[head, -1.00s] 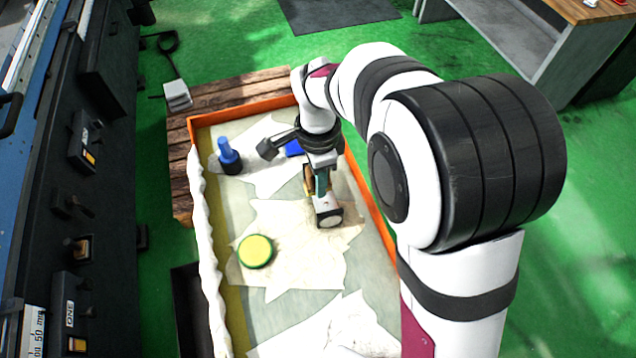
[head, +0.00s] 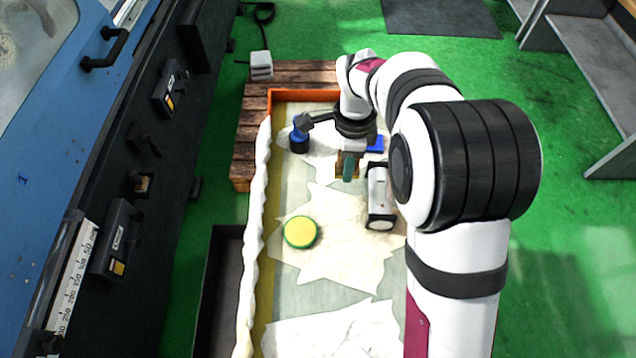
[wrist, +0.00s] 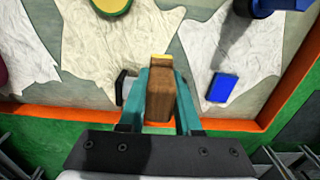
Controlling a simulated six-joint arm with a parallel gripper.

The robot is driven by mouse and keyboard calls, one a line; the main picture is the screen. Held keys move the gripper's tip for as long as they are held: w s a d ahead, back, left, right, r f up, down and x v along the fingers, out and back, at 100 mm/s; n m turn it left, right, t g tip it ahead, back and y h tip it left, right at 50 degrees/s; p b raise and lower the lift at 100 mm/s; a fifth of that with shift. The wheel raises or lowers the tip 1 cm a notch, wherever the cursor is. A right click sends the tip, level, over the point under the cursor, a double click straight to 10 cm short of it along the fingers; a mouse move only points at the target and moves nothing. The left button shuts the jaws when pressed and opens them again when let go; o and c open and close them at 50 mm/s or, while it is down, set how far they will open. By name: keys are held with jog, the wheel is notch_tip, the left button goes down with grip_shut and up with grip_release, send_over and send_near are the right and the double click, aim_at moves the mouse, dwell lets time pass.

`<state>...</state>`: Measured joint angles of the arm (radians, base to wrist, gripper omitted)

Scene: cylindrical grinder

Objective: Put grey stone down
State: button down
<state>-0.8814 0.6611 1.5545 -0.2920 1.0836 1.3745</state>
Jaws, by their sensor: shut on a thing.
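My gripper (head: 348,172) has teal fingers and is shut on a brown block (wrist: 159,97) with a yellowish end. The block (head: 340,171) shows in the head view beside the fingers, partly hidden by them. It looks brown rather than grey, and I see no other stone that is clearly grey. The gripper points down over the orange-rimmed tray (head: 300,95), on its right side. A gap between the block and the tray floor cannot be judged from these views.
A yellow-topped round tin (head: 300,232) stands left and nearer in the tray. A blue bottle-like thing (head: 299,138) and a blue block (head: 375,144) are toward the far end. Crumpled pale sheets (head: 340,262) cover much of the floor. The grinder (head: 120,200) stands left.

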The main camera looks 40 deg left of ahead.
send_over(300, 187)
notch_tip(300, 187, down, 6)
jog(key=shift+d+f, duration=0.1)
notch_tip(300, 187, down, 4)
jog(key=shift+s+f, duration=0.1)
jog(key=c, duration=0.6)
grip_release()
